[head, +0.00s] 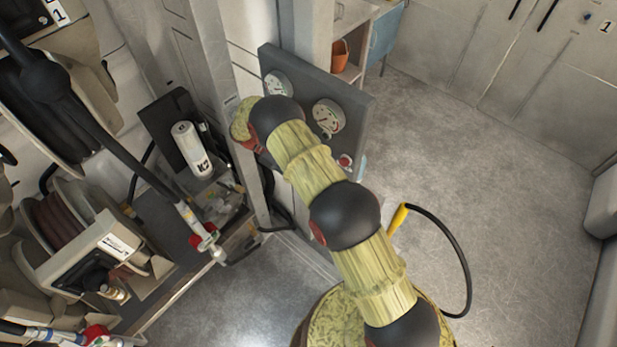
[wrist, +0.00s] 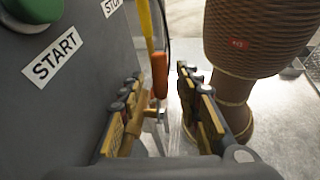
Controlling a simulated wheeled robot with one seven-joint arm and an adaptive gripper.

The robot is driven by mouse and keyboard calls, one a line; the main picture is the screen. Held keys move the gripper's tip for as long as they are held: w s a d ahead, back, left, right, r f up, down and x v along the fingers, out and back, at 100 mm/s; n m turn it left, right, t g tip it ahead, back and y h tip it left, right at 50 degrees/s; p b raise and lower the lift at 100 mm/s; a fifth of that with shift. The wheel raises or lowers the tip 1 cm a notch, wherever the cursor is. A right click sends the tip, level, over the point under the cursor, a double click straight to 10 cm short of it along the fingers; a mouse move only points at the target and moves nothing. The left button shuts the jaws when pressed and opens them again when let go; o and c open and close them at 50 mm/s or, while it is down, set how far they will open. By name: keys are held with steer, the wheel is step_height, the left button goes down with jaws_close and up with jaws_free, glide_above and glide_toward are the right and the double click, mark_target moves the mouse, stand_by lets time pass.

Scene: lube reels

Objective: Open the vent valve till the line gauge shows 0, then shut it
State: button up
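A dark panel (head: 352,92) carries two round white-faced gauges, a near one (head: 328,117) and a far one (head: 278,86). Their readings are too small to tell, and which is the line gauge is unclear. In the wrist view an orange-red handle (wrist: 160,76) stands beside the panel, with a metal fitting (wrist: 153,118) below it; I cannot tell for certain whether it is the vent valve's. My gripper (wrist: 160,73) is open. The handle shows in the gap between its fingertips, with space on both sides. In the head view my arm hides the gripper.
A green button with a START label (wrist: 53,58) is on the panel face at left. A yellow-handled item (head: 398,216) with a black cable hangs near my arm. Hose reels (head: 57,215) and a white canister (head: 192,149) stand left. Floor at right is clear.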

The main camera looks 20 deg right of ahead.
step_height(320, 180, up, 10)
stand_by(0.5)
steer(key=shift+w, duration=0.15)
steer(key=s+r+t+y+b, duration=0.1)
steer(key=s+r+t+b, duration=0.3)
steer(key=r+b, duration=0.2)
steer(key=f+n+t+y, duration=0.1)
steer(key=f+t, duration=0.1)
steer(key=f, duration=0.3)
steer(key=w+d+f+n+t+y+b, duration=0.1)
steer(key=f+n+t, duration=0.1)
steer(key=f, duration=0.4)
steer(key=w+f+n+t+y+b, duration=0.1)
steer(key=f+t, duration=0.1)
steer(key=f, duration=0.3)
steer(key=shift+d+f, duration=0.25)
steer(key=shift+d, duration=0.05)
steer(key=shift+c, duration=1.3)
